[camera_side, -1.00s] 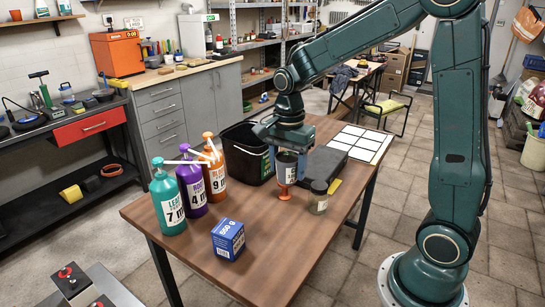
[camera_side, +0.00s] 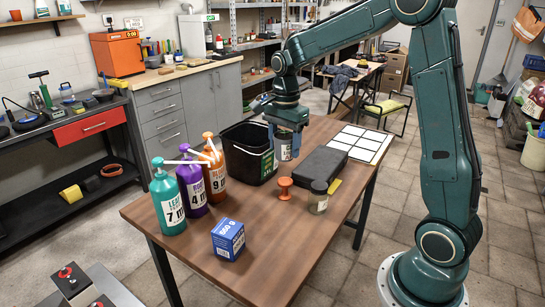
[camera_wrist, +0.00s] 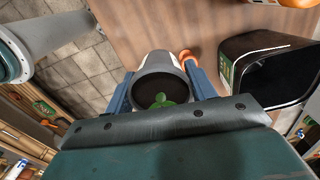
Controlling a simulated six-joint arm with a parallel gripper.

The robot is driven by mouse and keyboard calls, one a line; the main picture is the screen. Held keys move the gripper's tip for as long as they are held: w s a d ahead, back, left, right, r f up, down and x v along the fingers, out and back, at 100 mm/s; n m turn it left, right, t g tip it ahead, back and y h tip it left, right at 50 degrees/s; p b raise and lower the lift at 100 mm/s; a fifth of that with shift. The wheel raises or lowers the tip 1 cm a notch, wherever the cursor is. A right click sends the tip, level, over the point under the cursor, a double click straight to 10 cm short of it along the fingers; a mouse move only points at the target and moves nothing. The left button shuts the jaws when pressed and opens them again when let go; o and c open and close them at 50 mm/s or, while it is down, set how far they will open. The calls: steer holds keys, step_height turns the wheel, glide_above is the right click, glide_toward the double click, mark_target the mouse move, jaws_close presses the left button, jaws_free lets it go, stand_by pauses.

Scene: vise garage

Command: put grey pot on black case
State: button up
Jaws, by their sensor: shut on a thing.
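The grey pot (camera_side: 283,153) is held between the fingers of my gripper (camera_side: 286,142), above the table. In the wrist view the pot (camera_wrist: 159,62) sits upright between both blue fingers, with dark soil and a small green sprout inside. The black case (camera_side: 322,164) lies flat on the table to the right of the pot in the side view. I do not make out the case in the wrist view. My gripper hides part of the pot's upper side in the side view.
A black bin (camera_side: 240,165) stands close left of the pot. An orange spool (camera_side: 285,187) and a small jar (camera_side: 318,201) stand in front of the case. Pump bottles (camera_side: 168,203) and a blue box (camera_side: 228,240) are further left and front. A white-squared sheet (camera_side: 360,141) lies behind the case.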

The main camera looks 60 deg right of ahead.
steer(key=w+d+r+m, duration=0.1)
steer(key=w+d+m, duration=0.1)
steer(key=d, duration=0.5)
steer(key=w+d+r+m, duration=0.1)
steer(key=w+d+r, duration=0.1)
steer(key=d, duration=0.6)
steer(key=r+m, duration=0.1)
steer(key=m, duration=0.2)
glide_above(322, 160)
step_height(322, 160, down, 16)
steer(key=shift+a+r, duration=0.1)
steer(key=shift+r, duration=0.05)
steer(key=shift+f, duration=2.15)
steer(key=o, duration=1)
steer(key=shift+f, duration=0.15)
steer(key=shift+o, duration=0.2)
